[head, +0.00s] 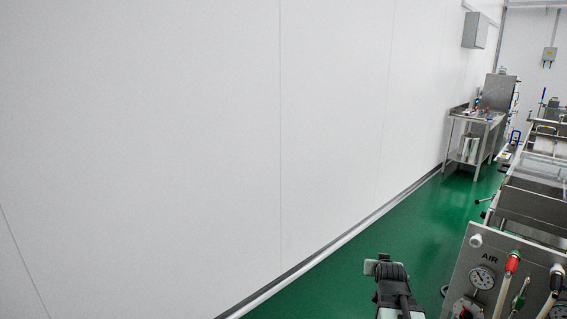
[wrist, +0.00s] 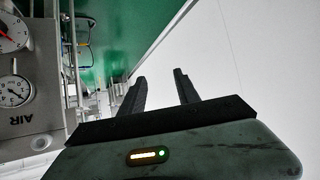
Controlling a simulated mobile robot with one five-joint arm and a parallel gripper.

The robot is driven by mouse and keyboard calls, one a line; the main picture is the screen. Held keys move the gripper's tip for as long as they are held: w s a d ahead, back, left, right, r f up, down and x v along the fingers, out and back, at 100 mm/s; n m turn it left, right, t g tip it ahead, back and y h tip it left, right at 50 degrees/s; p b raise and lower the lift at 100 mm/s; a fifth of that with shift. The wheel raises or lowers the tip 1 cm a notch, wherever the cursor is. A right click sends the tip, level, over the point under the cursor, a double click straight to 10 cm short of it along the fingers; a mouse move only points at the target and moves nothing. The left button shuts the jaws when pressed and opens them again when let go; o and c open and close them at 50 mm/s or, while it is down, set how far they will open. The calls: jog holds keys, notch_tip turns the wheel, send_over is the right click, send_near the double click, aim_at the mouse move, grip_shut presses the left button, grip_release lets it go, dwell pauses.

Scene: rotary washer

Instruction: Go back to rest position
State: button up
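My gripper (wrist: 160,80) shows in the wrist view with its two dark fingers apart and nothing between them. In the head view, my arm rises from the bottom edge, right of centre, over the green floor, with my gripper's end (head: 384,268) seen mostly from behind. It is left of the steel washer panel (head: 490,270) and apart from it. The wrist view shows the same panel (wrist: 40,110), with its gauges, upside down at the left. The finger opening cannot be made out in the head view.
A white wall (head: 200,130) fills the left and middle of the head view. A green floor aisle (head: 425,225) runs clear to a steel table (head: 474,118) at the far end. Hoses with a red fitting (head: 512,262) stick out from the panel at the lower right.

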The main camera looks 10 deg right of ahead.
jog(key=a+f+n+g+y+p, duration=0.1)
jog(key=a+n+g+y+p, duration=0.15)
jog(key=a, duration=1.35)
jog(key=s+a+f+n+g+y, duration=0.2)
jog(key=s+a+f+g, duration=0.2)
jog(key=s+a, duration=0.45)
jog(key=s+a+f+g, duration=0.1)
jog(key=s+g, duration=0.3)
jog(key=s, duration=0.3)
jog(key=shift+s+a+f, duration=0.15)
jog(key=shift+s+f, duration=0.25)
jog(key=shift+m+h, duration=0.25)
